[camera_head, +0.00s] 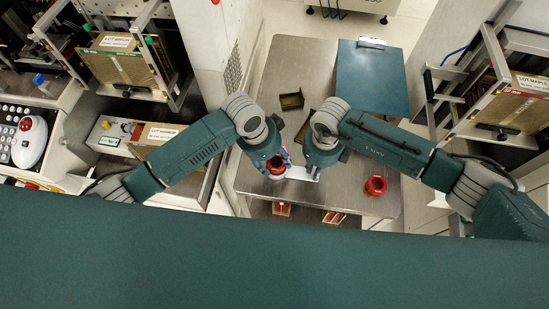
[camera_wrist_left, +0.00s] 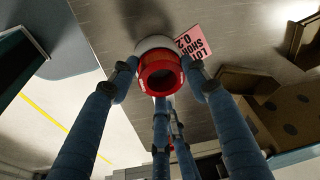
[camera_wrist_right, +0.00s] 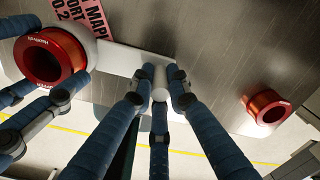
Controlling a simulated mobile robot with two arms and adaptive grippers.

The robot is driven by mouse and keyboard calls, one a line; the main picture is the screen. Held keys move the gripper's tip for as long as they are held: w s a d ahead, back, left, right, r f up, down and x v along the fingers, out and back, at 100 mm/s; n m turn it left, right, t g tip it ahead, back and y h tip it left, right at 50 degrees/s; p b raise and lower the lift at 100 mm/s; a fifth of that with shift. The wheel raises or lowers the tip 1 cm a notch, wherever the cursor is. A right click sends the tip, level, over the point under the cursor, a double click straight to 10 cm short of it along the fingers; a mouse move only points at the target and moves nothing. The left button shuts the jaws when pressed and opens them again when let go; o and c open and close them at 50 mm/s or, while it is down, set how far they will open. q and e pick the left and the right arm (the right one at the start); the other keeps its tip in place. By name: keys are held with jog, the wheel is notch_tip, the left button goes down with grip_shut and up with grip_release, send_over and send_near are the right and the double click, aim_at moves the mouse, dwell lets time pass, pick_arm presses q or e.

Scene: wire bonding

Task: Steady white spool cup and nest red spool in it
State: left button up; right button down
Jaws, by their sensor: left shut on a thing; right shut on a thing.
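A red spool (camera_head: 276,167) is in my left gripper (camera_head: 276,160), near the front edge of the steel table. The left wrist view shows the fingers on both sides of the red spool (camera_wrist_left: 160,72), with the white spool cup (camera_wrist_left: 152,43) behind it. In the right wrist view the cup's pale rim (camera_wrist_right: 88,47) shows beside the red spool (camera_wrist_right: 48,57). I cannot tell how deep the spool sits in the cup. My right gripper (camera_wrist_right: 163,84) is shut on the white arm (camera_wrist_right: 122,61) extending from the cup; this arm (camera_head: 298,173) also shows in the head view.
A second red spool (camera_head: 376,186) stands on the table at right. Two brown open trays (camera_head: 291,100) and a blue mat (camera_head: 372,77) lie farther back. A pink label (camera_wrist_left: 190,42) lies by the cup. Equipment racks flank the table (camera_head: 298,60).

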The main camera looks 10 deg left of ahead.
pick_arm(q)
jog(key=shift+f, duration=0.2)
jog(key=o, duration=1.2)
jog(key=shift+f, duration=0.1)
jog(key=v, duration=1.2)
pick_arm(e)
jog(key=c, duration=1.6)
grip_release()
